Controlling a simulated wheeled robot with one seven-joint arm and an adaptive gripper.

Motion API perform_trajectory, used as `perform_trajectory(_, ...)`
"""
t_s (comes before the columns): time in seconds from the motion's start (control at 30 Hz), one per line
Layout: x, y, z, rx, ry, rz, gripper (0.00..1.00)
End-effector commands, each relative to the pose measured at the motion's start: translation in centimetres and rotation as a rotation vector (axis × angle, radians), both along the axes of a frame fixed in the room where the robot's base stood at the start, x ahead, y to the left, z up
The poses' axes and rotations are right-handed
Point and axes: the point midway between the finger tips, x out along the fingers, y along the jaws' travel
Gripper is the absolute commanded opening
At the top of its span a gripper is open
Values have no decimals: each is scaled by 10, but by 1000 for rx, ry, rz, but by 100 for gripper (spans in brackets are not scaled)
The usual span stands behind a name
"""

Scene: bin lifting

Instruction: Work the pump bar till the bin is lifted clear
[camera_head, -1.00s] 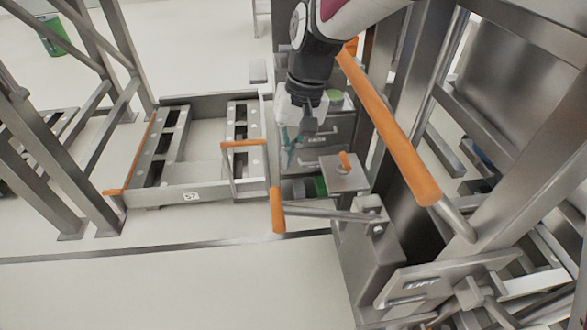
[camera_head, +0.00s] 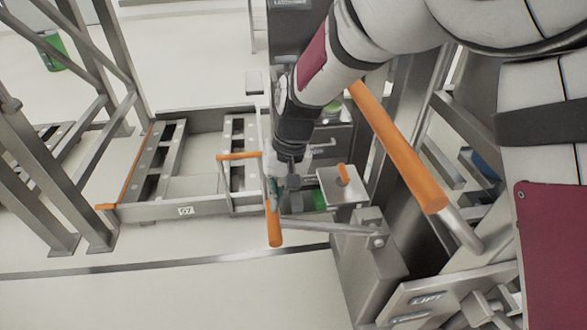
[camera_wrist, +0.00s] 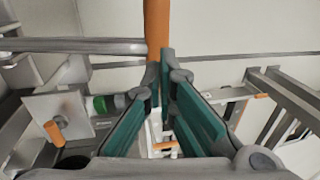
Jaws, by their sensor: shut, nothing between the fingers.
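A lever with a grey rod and an orange grip (camera_head: 274,222) sticks out to the left from a steel housing (camera_head: 372,265); I take it for the pump bar. In the wrist view, its orange grip (camera_wrist: 157,22) stands just beyond my fingertips. My gripper (camera_head: 274,198) points down at the upper end of this grip. In the wrist view, my gripper (camera_wrist: 163,62) has its teal pads meeting at the tips, with nothing held. Whether the tips touch the grip cannot be told. A low steel frame marked 57 (camera_head: 150,212) lies on the floor at left. I cannot clearly identify the bin.
A long thick orange bar (camera_head: 400,150) slants down at right, beside my arm. A small orange knob (camera_head: 343,174) stands on a metal plate right of my gripper. The floor (camera_head: 180,295) in front is clear.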

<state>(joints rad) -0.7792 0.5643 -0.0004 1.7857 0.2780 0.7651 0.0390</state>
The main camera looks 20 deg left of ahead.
Motion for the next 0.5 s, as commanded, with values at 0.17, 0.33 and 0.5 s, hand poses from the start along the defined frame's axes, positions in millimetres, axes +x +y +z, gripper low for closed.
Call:
perform_trajectory(0.17,-3,5,-27,0,1,1,0)
perform_trajectory(0.33,-4,6,-37,1,-1,1,0)
perform_trajectory(0.5,-4,7,-39,1,-1,1,0)
